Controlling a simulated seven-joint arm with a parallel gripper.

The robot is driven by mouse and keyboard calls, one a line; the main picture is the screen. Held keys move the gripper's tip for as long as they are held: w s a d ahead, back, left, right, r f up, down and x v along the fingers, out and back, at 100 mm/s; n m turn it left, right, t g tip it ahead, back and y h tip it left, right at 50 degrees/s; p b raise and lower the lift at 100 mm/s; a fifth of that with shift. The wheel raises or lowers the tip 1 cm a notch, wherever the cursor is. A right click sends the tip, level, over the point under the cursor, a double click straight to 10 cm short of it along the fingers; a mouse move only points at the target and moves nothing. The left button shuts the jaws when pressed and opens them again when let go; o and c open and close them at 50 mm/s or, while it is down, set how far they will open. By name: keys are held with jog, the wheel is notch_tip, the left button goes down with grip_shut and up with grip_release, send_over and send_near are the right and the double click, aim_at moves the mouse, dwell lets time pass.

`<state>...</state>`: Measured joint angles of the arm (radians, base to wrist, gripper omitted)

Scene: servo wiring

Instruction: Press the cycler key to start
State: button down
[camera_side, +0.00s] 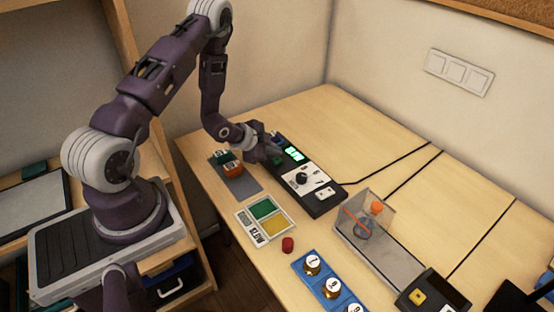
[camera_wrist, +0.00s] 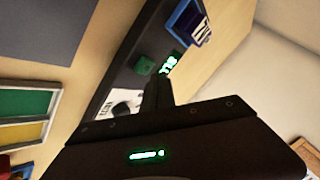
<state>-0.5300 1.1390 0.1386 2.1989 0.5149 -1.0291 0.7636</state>
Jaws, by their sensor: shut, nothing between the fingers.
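The cycler is a long black box (camera_side: 322,203) with a lit green display (camera_side: 293,154), a dark knob (camera_side: 302,179) and a white label near its front end. In the wrist view its display (camera_wrist: 169,63) glows beside a small green key (camera_wrist: 146,65) on the black top face. My gripper (camera_side: 272,157) is shut and empty, low over the left edge of the cycler near the display. In the wrist view the shut fingertips (camera_wrist: 157,84) lie just below the green key in the picture. I cannot tell whether they touch the cycler.
A blue item (camera_wrist: 187,23) stands at the cycler's far end. A grey mat (camera_side: 240,185) with green and orange blocks lies left. A green-and-yellow card (camera_side: 264,219), red cap (camera_side: 288,244), blue tray (camera_side: 318,283) and clear box (camera_side: 380,237) lie in front. Cables cross the right side.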

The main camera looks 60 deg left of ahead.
aim_at(275, 160)
jog(key=shift+f, duration=0.4)
jog(key=shift+f, duration=0.5)
dwell(0.6)
jog(key=shift+r, duration=0.9)
jog(key=shift+r, duration=2.55)
